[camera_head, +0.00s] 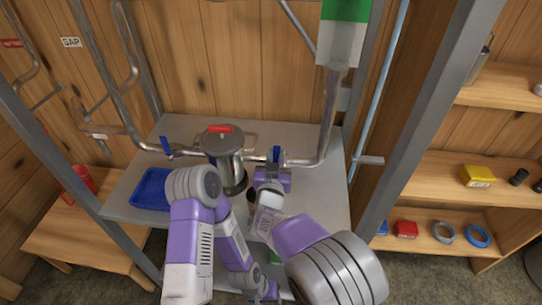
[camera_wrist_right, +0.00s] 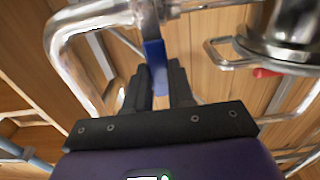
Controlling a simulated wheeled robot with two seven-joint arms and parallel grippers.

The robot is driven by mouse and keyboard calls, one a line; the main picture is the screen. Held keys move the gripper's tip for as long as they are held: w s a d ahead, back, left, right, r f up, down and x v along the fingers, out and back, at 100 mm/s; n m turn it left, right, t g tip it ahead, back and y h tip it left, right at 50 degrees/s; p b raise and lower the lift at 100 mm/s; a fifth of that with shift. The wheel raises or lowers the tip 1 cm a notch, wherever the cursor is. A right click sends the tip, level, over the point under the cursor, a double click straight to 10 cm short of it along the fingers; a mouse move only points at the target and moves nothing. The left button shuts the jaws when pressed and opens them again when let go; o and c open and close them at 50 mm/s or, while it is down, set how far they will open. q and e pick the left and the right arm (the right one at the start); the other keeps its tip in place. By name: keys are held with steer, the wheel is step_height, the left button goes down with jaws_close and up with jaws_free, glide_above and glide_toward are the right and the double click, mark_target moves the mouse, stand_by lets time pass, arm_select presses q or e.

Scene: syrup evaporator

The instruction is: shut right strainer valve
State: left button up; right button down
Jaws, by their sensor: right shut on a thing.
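The metal strainer (camera_head: 226,158) with a red-handled lid stands on the grey bench, with pipes on both sides. The right valve's blue handle (camera_head: 276,153) stands crosswise to the pipe, right of the strainer. My right gripper (camera_head: 274,168) is at that valve. In the right wrist view, my right gripper (camera_wrist_right: 160,85) has its dark fingers on either side of the blue handle (camera_wrist_right: 154,53), shut on it. The left valve's blue handle (camera_head: 166,146) is tilted, left of the strainer. My left gripper (camera_head: 268,291) is low, near the bench front, its fingers unclear.
A blue tray (camera_head: 152,189) sits on the bench's left side. A red jug (camera_head: 77,181) stands on a wooden table at left. Metal posts frame the bench.

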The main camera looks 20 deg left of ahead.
stand_by(0.3)
steer(key=c, duration=1)
jaws_free()
steer(key=shift+o, duration=0.2)
steer(key=shift+s, duration=0.15)
steer(key=s+d, duration=0.1)
steer(key=s, duration=0.6)
steer(key=shift+d, duration=0.25)
steer(key=shift+s, duration=0.1)
